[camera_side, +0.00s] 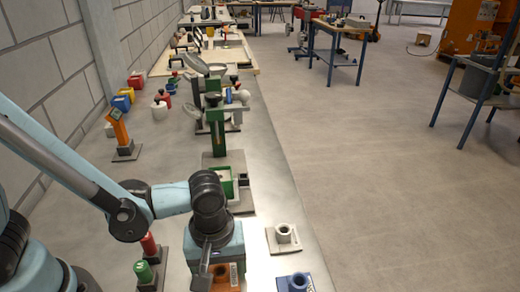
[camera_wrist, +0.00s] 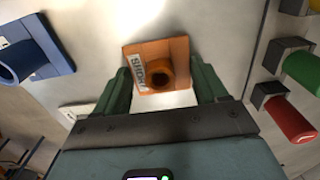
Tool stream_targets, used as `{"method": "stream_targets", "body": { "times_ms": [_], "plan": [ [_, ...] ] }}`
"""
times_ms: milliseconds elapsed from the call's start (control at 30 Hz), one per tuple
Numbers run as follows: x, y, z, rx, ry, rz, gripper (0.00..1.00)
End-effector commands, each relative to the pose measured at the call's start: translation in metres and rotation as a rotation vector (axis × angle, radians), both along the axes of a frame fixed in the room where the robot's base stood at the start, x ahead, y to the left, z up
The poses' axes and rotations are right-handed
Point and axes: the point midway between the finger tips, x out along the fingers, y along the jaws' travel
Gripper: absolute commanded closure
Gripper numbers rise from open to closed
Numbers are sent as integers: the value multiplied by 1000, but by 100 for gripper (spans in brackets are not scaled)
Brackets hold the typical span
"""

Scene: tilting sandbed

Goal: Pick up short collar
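An orange collar (camera_wrist: 157,71) on a square orange plate lies between my fingers in the wrist view, with a white label whose lettering seems to read "SHORT". My gripper (camera_wrist: 164,88) is open. Its two green fingers stand apart, one on each side of the collar, with a visible gap at the plate. I cannot tell how far the fingertips are above the table. In the side view the orange plate (camera_side: 228,281) shows partly at the bottom edge, mostly hidden by my gripper.
A blue collar (camera_wrist: 25,50) stands on one side, also in the side view (camera_side: 297,283). A pale collar (camera_side: 283,234) sits on its plate nearby. Red (camera_wrist: 290,120) and green (camera_wrist: 303,71) cylinders stand on the other side. A green-framed fixture (camera_side: 222,185) stands behind my gripper.

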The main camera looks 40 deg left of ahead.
Motion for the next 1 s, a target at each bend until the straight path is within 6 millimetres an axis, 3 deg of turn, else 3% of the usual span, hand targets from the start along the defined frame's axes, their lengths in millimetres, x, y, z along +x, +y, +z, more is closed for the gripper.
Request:
{"method": "stream_targets", "body": {
  "times_ms": [33,167,633,900,1000],
  "plan": [
    [0,0,0,0,0,0,41],
    [0,0,0,0,0,0,59],
    [0,0,8,1,1,0,59],
    [-1,0,42,3,0,0,59],
    [-22,-9,54,2,1,-8,59]
  ]
}}
